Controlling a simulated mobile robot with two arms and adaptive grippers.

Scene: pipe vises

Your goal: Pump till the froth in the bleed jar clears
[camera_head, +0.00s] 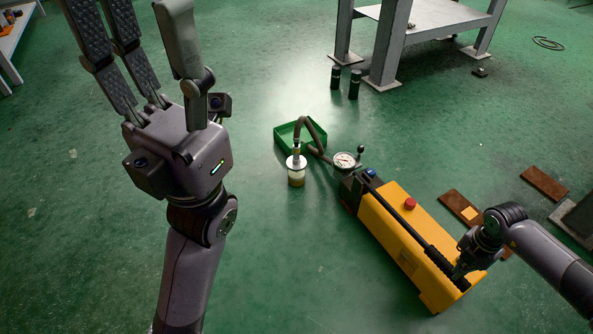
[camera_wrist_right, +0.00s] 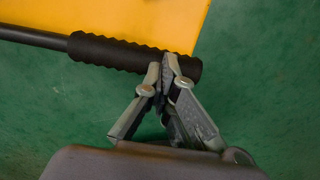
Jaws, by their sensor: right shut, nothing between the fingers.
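The bleed jar (camera_head: 296,176) stands on the floor, with a pale layer above yellowish liquid. Its froth is too small to judge. My right gripper (camera_head: 462,268) is at that grip's end. In the right wrist view its fingertips (camera_wrist_right: 166,70) are together against or just over the grip, holding nothing. My left gripper (camera_head: 145,22) is raised, fingers spread and empty, away from the pump.
A round gauge (camera_head: 344,160) sits at the pump's far end, near a green tray (camera_head: 285,134). A red knob (camera_head: 410,203) tops the body. Brown plates (camera_head: 545,183) lie to the right. Dark cylinders (camera_head: 354,84) stand by a grey table (camera_head: 425,22). Floor left of the jar is clear.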

